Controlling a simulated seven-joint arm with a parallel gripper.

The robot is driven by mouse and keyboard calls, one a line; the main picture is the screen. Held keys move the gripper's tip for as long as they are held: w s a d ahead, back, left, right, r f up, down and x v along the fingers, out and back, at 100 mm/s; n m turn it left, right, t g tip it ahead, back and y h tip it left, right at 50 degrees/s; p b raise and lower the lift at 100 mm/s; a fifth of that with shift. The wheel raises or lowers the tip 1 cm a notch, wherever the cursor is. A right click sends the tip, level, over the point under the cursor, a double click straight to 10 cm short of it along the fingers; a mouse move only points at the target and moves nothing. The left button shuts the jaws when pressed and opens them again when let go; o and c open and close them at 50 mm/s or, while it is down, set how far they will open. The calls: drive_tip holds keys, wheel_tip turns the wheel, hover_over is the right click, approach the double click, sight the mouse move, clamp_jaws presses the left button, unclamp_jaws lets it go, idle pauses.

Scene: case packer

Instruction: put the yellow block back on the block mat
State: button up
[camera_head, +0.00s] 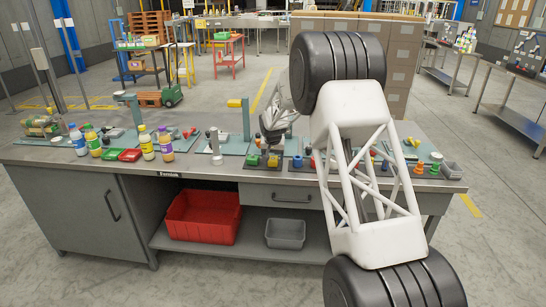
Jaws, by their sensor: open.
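Small coloured blocks sit on a dark mat (246,172) on the workbench, left of my forearm. My gripper (272,146) is open, low over the bench just above these pieces. My arm hides part of the bench to the right.
A teal stand (246,120) with a yellow top rises behind the gripper. A red crate (202,216) sits on the shelf below.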

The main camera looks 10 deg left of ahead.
drive_tip(key=v, duration=1.1)
drive_tip(key=shift+r, duration=0.4)
drive_tip(key=shift+s, duration=0.1)
idle(0.3)
drive_tip(key=s+d+r, duration=0.6)
drive_tip(key=s+d, duration=0.1)
drive_tip(key=s, duration=0.4)
drive_tip(key=s+d+r, duration=0.6)
drive_tip(key=s, duration=0.4)
drive_tip(key=s+d+r, duration=0.5)
drive_tip(key=s+d, duration=0.2)
drive_tip(key=s, duration=0.4)
drive_tip(key=s+d+f, duration=0.1)
drive_tip(key=s+d, duration=0.2)
drive_tip(key=s, duration=0.9)
drive_tip(key=s+d+f, duration=0.2)
drive_tip(key=s+d, duration=0.1)
drive_tip(key=s, duration=0.9)
drive_tip(key=s+d+f, duration=0.2)
drive_tip(key=s+d, duration=0.1)
drive_tip(key=s, duration=1)
drive_tip(key=shift+d+f+g, duration=0.25)
drive_tip(key=shift+g, duration=0.15)
